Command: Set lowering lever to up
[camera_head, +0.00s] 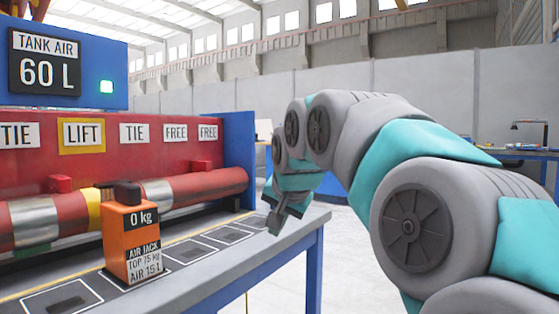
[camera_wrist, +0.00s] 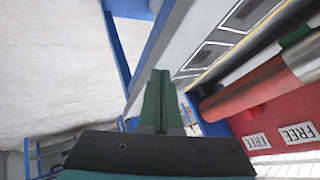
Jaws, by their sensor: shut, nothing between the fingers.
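I cannot make out a lowering lever in either view. The orange air jack (camera_head: 130,245), labelled 0 kg, stands upright on the grey bench, with a dark cap on top. My gripper (camera_head: 274,225) hangs at the bench's right end, to the right of the jack and apart from it. In the wrist view my gripper (camera_wrist: 159,75) is shut and empty, its green fingers together, with the bench's edge beyond them.
The grey bench (camera_head: 225,262) has marked dark rectangles along it. Behind it a red bar (camera_head: 210,187) runs below the TIE, LIFT and FREE labels. Floor right of the bench looks clear.

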